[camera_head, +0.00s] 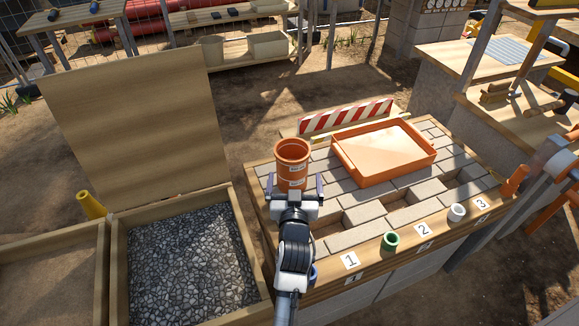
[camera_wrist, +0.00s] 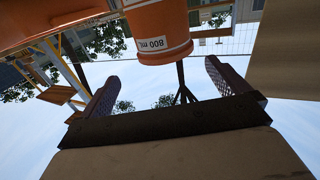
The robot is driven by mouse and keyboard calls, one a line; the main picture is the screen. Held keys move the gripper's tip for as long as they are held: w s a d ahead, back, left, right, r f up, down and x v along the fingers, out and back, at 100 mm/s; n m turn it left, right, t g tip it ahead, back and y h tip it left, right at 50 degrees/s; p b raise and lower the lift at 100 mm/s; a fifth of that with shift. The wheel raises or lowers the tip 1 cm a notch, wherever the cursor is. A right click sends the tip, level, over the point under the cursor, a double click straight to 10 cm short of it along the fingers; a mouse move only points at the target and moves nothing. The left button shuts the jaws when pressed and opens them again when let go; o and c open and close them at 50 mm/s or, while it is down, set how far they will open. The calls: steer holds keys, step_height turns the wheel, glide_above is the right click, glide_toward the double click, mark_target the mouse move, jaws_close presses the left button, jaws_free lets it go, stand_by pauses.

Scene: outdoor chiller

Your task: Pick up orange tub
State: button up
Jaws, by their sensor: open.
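The orange tub (camera_head: 292,152) stands upright at the left end of the paved worktop, with its open rim up and white labels on its side. In the wrist view the tub (camera_wrist: 158,22) is at the top, partly cut off, with an "800 mL" label. My gripper (camera_head: 294,188) is open, with one finger on each side of the tub's lower part in the head view. In the wrist view its empty fingers (camera_wrist: 160,82) are spread, and the tub lies between their lines, beyond the tips. No contact shows. My gripper hides the tub's base.
An orange tray (camera_head: 350,173) lies right of the tub, with a red-and-white striped barrier (camera_head: 346,116) behind it. A gravel box (camera_head: 185,262) with a raised lid (camera_head: 135,120) is at left.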

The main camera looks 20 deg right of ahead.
mark_target(295, 162)
steer(key=p+x, duration=0.1)
steer(key=x, duration=0.5)
steer(key=shift+w, duration=0.1)
steer(key=p+x, duration=0.1)
steer(key=x, duration=0.2)
steer(key=p+x, duration=0.1)
steer(key=shift+w+a+r+p, duration=0.15)
steer(key=shift+w+a+p, duration=0.05)
steer(key=shift+w+p, duration=0.2)
steer(key=shift+w+d, duration=0.1)
steer(key=shift+w, duration=0.3)
steer(key=c, duration=1.2)
steer(key=shift+c, duration=0.7)
